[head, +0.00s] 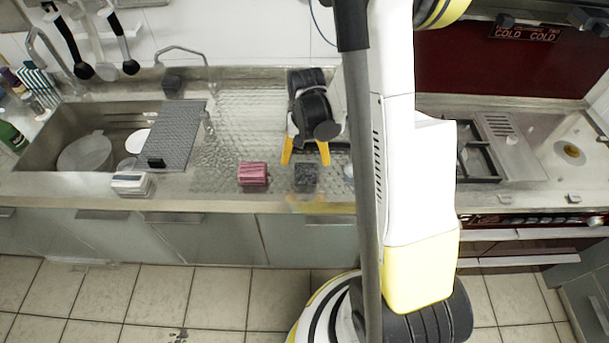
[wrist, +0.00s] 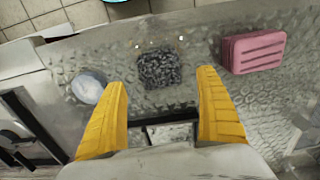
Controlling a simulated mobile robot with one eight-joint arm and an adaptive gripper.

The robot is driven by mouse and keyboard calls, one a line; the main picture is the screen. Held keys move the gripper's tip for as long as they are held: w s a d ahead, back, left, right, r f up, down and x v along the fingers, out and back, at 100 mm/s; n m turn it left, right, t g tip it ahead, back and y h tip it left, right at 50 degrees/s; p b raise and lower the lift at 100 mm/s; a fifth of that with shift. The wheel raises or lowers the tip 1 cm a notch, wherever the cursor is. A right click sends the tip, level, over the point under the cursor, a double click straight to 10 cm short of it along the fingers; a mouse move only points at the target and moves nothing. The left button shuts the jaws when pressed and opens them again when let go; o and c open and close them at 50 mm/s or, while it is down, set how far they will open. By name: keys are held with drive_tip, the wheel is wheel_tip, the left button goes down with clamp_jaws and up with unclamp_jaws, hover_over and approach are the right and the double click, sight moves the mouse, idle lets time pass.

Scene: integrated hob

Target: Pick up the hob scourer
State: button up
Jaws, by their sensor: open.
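A dark grey, rough scourer, taken as the hob scourer (head: 306,176), lies on the textured metal worktop near its front edge. It also shows in the wrist view (wrist: 159,68), just beyond and roughly between the fingertips. My gripper (head: 306,160) has yellow fingers, spread wide and pointing down. In the wrist view my gripper (wrist: 162,82) is empty, with the scourer ahead of the gap and nearer neither finger by much. I cannot tell the exact height of the fingertips above the worktop.
A pink sponge (head: 253,174) lies left of the scourer. A pale oval item (wrist: 88,87) lies on its other side. The hob grate (head: 478,162) is to the right. The sink (head: 85,150), with dishes and a grey drain mat (head: 168,135), is left.

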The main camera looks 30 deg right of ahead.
sight(305, 168)
wheel_tip(305, 168, down, 5)
drive_tip(key=shift+a+r+b, duration=0.15)
drive_tip(key=shift+b, duration=1.05)
drive_tip(key=shift+s+r, duration=0.1)
drive_tip(key=c, duration=1.3)
drive_tip(key=shift+o, duration=0.2)
drive_tip(key=shift+r+p, duration=0.45)
drive_tip(key=shift+r, duration=0.15)
drive_tip(key=r+p, duration=0.1)
drive_tip(key=r, duration=0.1)
drive_tip(key=s+r+p, duration=0.1)
drive_tip(key=r, duration=0.1)
drive_tip(key=s+d+r+p, duration=0.2)
drive_tip(key=s+r, duration=0.3)
drive_tip(key=s, duration=0.5)
drive_tip(key=shift+s+r+p, duration=0.25)
drive_tip(key=shift+r+p, duration=0.15)
drive_tip(key=shift+p, duration=0.4)
